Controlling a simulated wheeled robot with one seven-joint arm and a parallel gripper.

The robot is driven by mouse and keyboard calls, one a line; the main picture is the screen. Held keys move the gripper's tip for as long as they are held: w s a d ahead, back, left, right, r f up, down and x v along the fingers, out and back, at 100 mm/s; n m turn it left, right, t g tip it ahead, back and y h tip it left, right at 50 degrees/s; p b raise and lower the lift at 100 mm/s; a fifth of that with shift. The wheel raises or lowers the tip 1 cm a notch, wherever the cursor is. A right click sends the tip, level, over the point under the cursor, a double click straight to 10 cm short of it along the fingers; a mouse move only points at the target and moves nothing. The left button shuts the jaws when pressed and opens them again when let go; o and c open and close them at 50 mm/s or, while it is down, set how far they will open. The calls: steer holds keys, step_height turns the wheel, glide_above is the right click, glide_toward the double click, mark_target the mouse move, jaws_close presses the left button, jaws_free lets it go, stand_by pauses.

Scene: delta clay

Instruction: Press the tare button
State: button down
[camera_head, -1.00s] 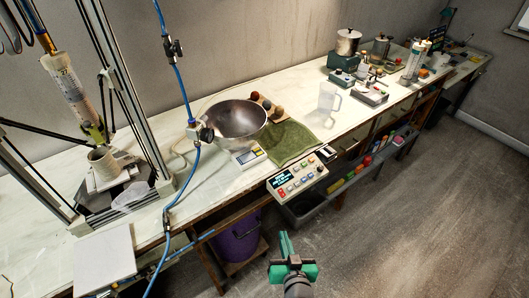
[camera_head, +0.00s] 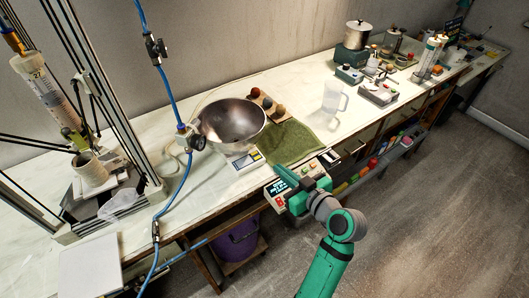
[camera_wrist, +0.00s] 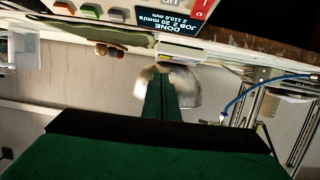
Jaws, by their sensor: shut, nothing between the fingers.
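A small scale (camera_head: 248,160) with a yellow and blue front edge sits on the bench, partly under a steel bowl (camera_head: 232,122). Its tare button is too small to tell apart. In the wrist view the scale (camera_wrist: 181,57) is a thin pale strip beside the bowl (camera_wrist: 182,86). My green gripper (camera_head: 281,171) is shut and empty. In the head view it shows just right of and nearer than the scale, over the control panel and the green cloth's near edge. I see no contact with the scale. In the wrist view the shut fingers (camera_wrist: 163,80) overlap the bowl.
A control panel (camera_head: 276,199) with a lit screen hangs at the bench's front edge; my gripper hides part of it. A green cloth (camera_head: 288,143) lies right of the scale. A clear jug (camera_head: 334,98) stands beyond. A blue hose (camera_head: 184,185) hangs left of the scale.

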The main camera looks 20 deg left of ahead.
mark_target(257, 157)
steer(key=shift+w+a, duration=0.1)
steer(key=shift+a, duration=0.1)
steer(key=shift+s+d, duration=0.15)
steer(key=shift+s, duration=0.3)
steer(key=shift+s+a, duration=0.1)
steer(key=shift+a, duration=0.4)
steer(key=x, duration=0.9)
steer(key=shift+w+a+f, duration=0.1)
steer(key=shift+w+a, duration=0.15)
steer(key=shift+w, duration=0.05)
steer(key=shift+f, duration=0.15)
